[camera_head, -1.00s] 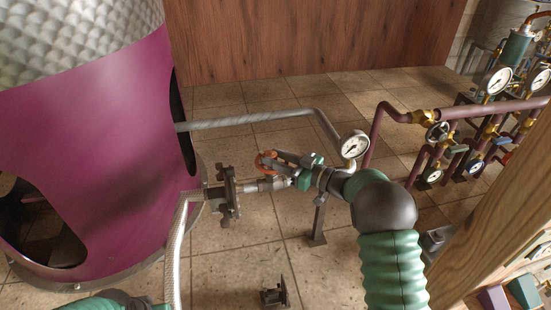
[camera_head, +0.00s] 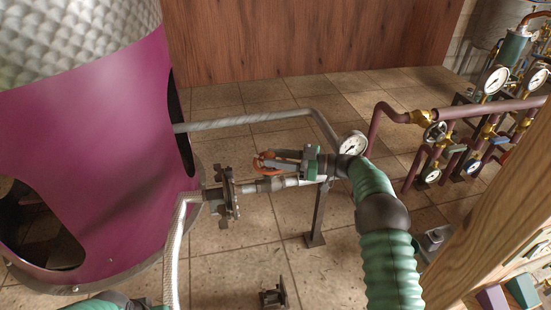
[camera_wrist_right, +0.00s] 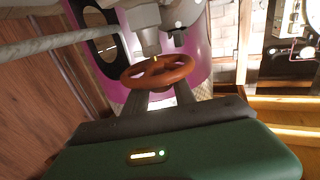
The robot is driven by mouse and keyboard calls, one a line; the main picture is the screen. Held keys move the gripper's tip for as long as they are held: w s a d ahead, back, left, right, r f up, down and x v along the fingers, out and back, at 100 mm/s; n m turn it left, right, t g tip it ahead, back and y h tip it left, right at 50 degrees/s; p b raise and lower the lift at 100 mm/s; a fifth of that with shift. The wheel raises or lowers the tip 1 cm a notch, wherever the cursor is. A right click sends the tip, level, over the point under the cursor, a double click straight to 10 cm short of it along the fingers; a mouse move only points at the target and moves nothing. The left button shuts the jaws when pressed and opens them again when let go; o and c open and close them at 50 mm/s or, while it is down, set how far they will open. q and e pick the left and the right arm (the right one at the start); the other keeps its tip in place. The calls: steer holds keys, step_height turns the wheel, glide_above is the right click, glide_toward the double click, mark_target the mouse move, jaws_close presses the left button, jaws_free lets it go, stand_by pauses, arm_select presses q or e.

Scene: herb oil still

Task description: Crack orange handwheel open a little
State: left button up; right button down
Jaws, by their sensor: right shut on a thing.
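The orange handwheel (camera_head: 265,162) sits on a grey valve on the pipe beside the magenta still. It also shows in the right wrist view (camera_wrist_right: 177,70), with its spokes and hub, directly ahead of my fingers. My right gripper (camera_head: 278,160) is shut on the handwheel's rim; in the right wrist view its two dark fingers (camera_wrist_right: 158,98) meet the near side of the rim. The fingers partly hide the wheel in the head view. My left arm shows only as a green piece at the bottom left edge; its gripper cannot be made out.
The magenta still (camera_head: 95,150) stands at left. A pressure gauge (camera_head: 352,144) is close to my right wrist. Purple pipes with gauges (camera_head: 432,135) and a wooden post (camera_head: 490,220) are at right. The tiled floor is open between.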

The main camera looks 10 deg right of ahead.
steer(key=shift+w+r, duration=0.1)
steer(key=shift+r, duration=0.15)
steer(key=c, duration=1.4)
jaws_free()
steer(key=o, duration=0.4)
steer(key=shift+f, duration=0.2)
steer(key=shift+c, duration=0.2)
steer(key=b+v, duration=0.1)
steer(key=v, duration=1.6)
steer(key=shift+b, duration=0.4)
steer(key=shift+w+f, duration=0.1)
